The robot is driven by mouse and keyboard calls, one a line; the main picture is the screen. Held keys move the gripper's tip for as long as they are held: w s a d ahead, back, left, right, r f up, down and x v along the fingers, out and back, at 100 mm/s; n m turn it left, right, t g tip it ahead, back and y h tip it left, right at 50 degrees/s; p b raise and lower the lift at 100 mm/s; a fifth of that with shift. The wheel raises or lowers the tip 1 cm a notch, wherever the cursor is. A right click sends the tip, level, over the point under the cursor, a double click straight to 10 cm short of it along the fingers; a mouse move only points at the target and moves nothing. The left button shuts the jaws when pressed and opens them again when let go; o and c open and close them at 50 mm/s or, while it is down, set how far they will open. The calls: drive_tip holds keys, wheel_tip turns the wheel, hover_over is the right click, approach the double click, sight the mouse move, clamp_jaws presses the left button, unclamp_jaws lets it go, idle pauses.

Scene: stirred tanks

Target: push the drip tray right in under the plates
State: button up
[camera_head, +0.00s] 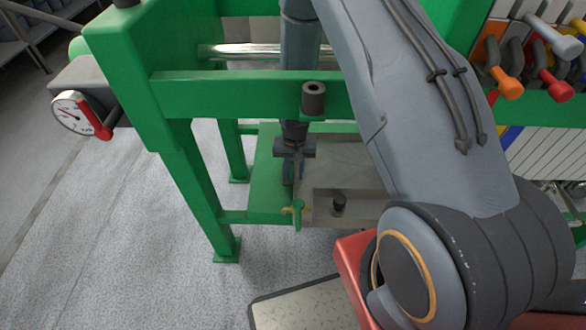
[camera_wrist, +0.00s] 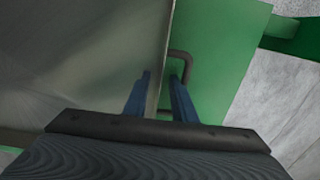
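The drip tray (camera_head: 352,160) is a shallow grey metal tray low inside the green press frame; my arm hides its right part. In the wrist view the tray (camera_wrist: 80,60) fills the left side, and its upright end wall runs between my fingers. A dark bent handle (camera_wrist: 184,62) stands out from that wall over a green surface. My gripper (camera_head: 292,178) points down at the tray's left end. In the wrist view my gripper (camera_wrist: 158,88) has its two blue fingers apart, one on each side of the wall, the right one close to the handle.
A green shelf (camera_head: 266,178) lies left of the tray. A green crossbeam (camera_head: 235,97) passes close by my arm. Plates (camera_head: 552,150) hang at right. The floor at left is clear.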

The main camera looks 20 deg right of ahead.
clamp_jaws()
idle(1.4)
